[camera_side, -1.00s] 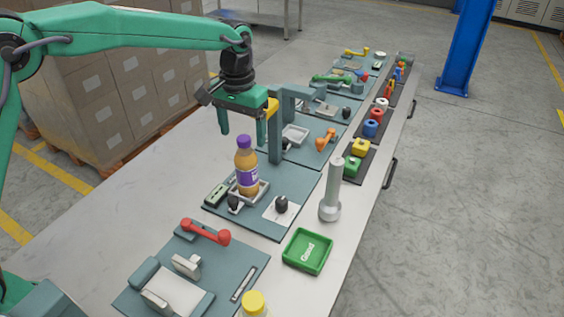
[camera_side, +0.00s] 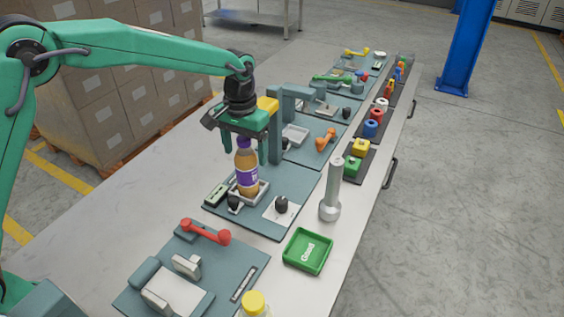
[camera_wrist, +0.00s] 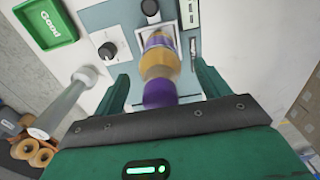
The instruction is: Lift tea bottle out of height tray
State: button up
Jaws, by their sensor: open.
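The tea bottle (camera_side: 247,172) has a purple cap, amber tea and a purple label. It stands upright in a small pale tray (camera_side: 263,190), the height tray, on a grey-green board. In the wrist view the bottle (camera_wrist: 161,62) lies between the two fingers, cap toward me. My gripper (camera_side: 244,158) is open, with its green fingers pointing down on either side of the bottle's cap and upper part. In the wrist view the gripper's fingers (camera_wrist: 164,90) show a gap to the bottle on both sides. The bottle's base is partly hidden by the tray rim.
A green "Good" tray (camera_side: 307,251) and a grey post (camera_side: 332,190) stand to the right. A black knob (camera_side: 281,204) is beside the tray. A grey upright frame (camera_side: 276,135) stands just behind the gripper. A red-handled fixture (camera_side: 206,232) is in front.

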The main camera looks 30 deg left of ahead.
aim_at(244, 138)
dwell(0.3)
jog(key=c, duration=1.6)
jog(key=shift+r, duration=0.1)
jog(key=shift+r, duration=0.4)
notch_tip(244, 138, up, 3)
jog(key=shift+f, duration=0.1)
jog(key=s+d+r, duration=0.3)
jog(key=s+d, duration=0.1)
jog(key=s+d+r, duration=0.4)
jog(key=shift+s+r, duration=0.2)
jog(key=shift+s, duration=0.1)
